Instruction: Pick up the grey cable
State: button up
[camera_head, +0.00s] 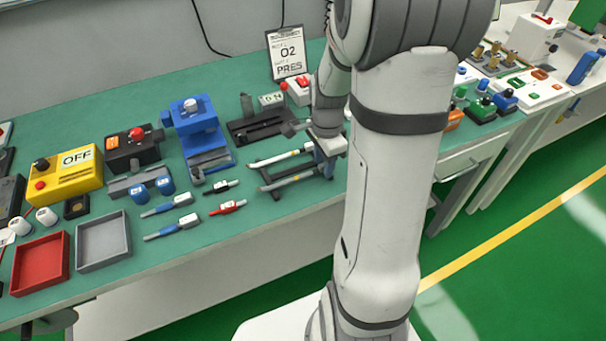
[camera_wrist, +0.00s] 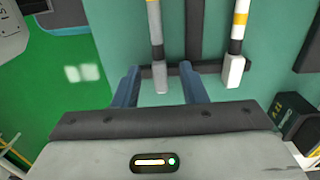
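Two rod-like cables lie side by side on a dark rack on the green table. The front one looks greyer; I take it as the grey cable (camera_head: 290,180), which shows at the left in the wrist view (camera_wrist: 154,22). The other is a whiter cable (camera_head: 275,158) with a yellow band, at the right in the wrist view (camera_wrist: 240,35). My gripper (camera_head: 324,166) is at the rack's right end. In the wrist view my gripper (camera_wrist: 161,82) is open, its blue fingers appearing either side of the grey cable's end. Contact and height cannot be told.
The dark rack (camera_wrist: 195,35) has a crossbar close to my fingers. A black fixture (camera_head: 262,125) and a clipboard (camera_head: 287,52) stand behind it. Red and black connectors (camera_head: 228,207) lie to the left. The table's front edge is close; green floor lies beyond.

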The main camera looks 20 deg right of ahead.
grip_shut()
dwell(0.4)
